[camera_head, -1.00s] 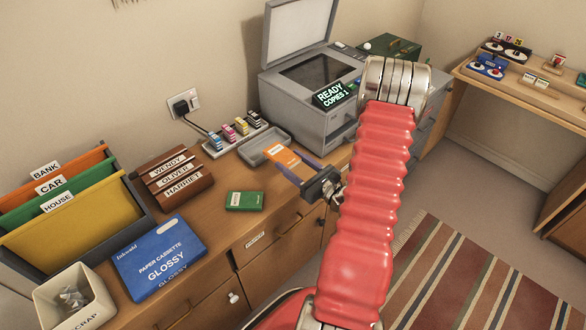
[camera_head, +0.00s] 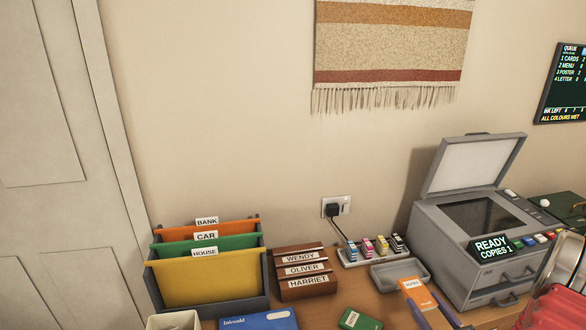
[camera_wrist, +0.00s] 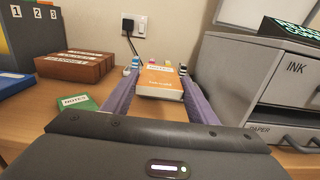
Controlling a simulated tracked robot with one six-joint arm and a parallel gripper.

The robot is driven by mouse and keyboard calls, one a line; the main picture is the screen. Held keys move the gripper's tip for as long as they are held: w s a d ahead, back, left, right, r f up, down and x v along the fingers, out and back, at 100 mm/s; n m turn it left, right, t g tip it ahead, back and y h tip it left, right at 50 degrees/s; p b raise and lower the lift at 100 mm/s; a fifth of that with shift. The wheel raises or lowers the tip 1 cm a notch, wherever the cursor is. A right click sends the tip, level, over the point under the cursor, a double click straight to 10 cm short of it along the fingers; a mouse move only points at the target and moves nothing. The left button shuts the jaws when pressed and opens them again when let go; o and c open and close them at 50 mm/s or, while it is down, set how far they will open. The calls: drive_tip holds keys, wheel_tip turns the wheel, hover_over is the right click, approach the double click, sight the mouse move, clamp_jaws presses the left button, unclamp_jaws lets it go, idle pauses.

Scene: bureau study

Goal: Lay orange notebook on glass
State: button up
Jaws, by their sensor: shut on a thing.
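The orange notebook (camera_head: 417,294), with a white label, is at the desk's front right, beside the grey tray. It also shows in the wrist view (camera_wrist: 161,82), between the two purple fingers. My gripper (camera_wrist: 160,92) is shut on it; only a small part of the gripper shows at the bottom of the head view. Whether the notebook touches the desk I cannot tell. The glass (camera_head: 482,216) is the dark pane on top of the grey copier, to the right of and above the notebook. The copier's lid (camera_head: 474,163) stands raised and the glass looks bare.
A grey tray (camera_head: 397,276) and a rack of ink bottles (camera_head: 372,252) stand behind the notebook. A green notebook (camera_head: 358,320) lies to the left. The copier's READY display (camera_head: 490,247) and coloured buttons (camera_head: 530,240) line its front edge. The open lid rises behind the glass.

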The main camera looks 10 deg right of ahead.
drive_tip(key=shift+d+r, duration=0.1)
drive_tip(key=shift+d, duration=0.05)
drive_tip(key=shift+h, duration=0.3)
drive_tip(key=w+a+y, duration=0.1)
drive_tip(key=w+a, duration=0.1)
drive_tip(key=a, duration=0.3)
drive_tip(key=w+a+n+y, duration=0.1)
drive_tip(key=w+a, duration=0.1)
drive_tip(key=a, duration=0.4)
drive_tip(key=w+a+n+y, duration=0.1)
drive_tip(key=w+a+y, duration=0.1)
drive_tip(key=a, duration=0.3)
drive_tip(key=shift+w+a+f, duration=0.15)
drive_tip(key=shift+w+f, duration=0.1)
drive_tip(key=shift+w, duration=0.1)
drive_tip(key=w+a+n+g+y, duration=0.1)
drive_tip(key=a+n+g+y, duration=0.1)
drive_tip(key=a, duration=1.3)
drive_tip(key=n+y, duration=0.1)
drive_tip(key=y, duration=0.1)
drive_tip(key=shift+w+a+f+y, duration=0.2)
drive_tip(key=shift+w+f+y, duration=0.1)
drive_tip(key=shift+y, duration=0.1)
drive_tip(key=shift+d+r, duration=0.1)
